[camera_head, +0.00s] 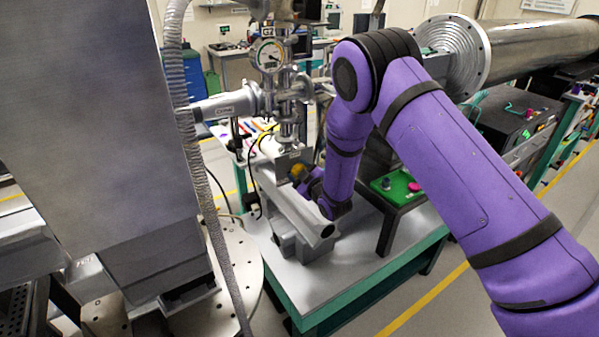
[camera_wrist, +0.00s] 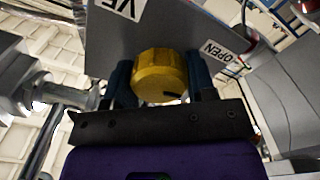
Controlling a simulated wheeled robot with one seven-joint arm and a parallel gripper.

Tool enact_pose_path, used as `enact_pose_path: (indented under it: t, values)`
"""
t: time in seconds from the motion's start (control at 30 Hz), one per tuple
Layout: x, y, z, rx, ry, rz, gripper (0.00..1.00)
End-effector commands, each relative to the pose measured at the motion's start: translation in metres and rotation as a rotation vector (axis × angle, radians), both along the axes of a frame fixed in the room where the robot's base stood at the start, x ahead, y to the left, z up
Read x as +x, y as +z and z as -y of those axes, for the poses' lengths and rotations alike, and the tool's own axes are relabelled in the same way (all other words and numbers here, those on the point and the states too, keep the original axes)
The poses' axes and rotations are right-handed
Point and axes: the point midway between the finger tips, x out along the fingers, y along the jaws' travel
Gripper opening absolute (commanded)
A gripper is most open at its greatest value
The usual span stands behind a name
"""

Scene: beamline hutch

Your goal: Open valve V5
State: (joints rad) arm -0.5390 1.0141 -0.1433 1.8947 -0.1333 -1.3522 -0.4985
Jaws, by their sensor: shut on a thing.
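The valve knob is a ribbed yellow knob on a grey panel. It fills the middle of the wrist view (camera_wrist: 160,78) and shows small in the head view (camera_head: 298,172). A label, partly cut off, reads like "V5" (camera_wrist: 126,8) above the knob. In the head view my purple arm hides most of the gripper. A dark mark shows at the knob's lower right edge.
A round pressure gauge (camera_head: 269,55) and metal pipework stand above the valve. A corrugated hose (camera_head: 195,160) runs down at the left. A bench (camera_head: 335,280) with a green edge carries the valve block. A green box top (camera_head: 396,186) is right of my wrist.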

Motion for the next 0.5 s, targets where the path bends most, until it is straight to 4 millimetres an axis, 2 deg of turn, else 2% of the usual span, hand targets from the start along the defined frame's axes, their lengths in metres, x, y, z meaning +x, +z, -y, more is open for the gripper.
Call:
enact_pose_path:
  t: [0.5]
  values:
    - [-0.0012,-0.0023,-0.0006,-0.318,0.001,0.21,0.27]
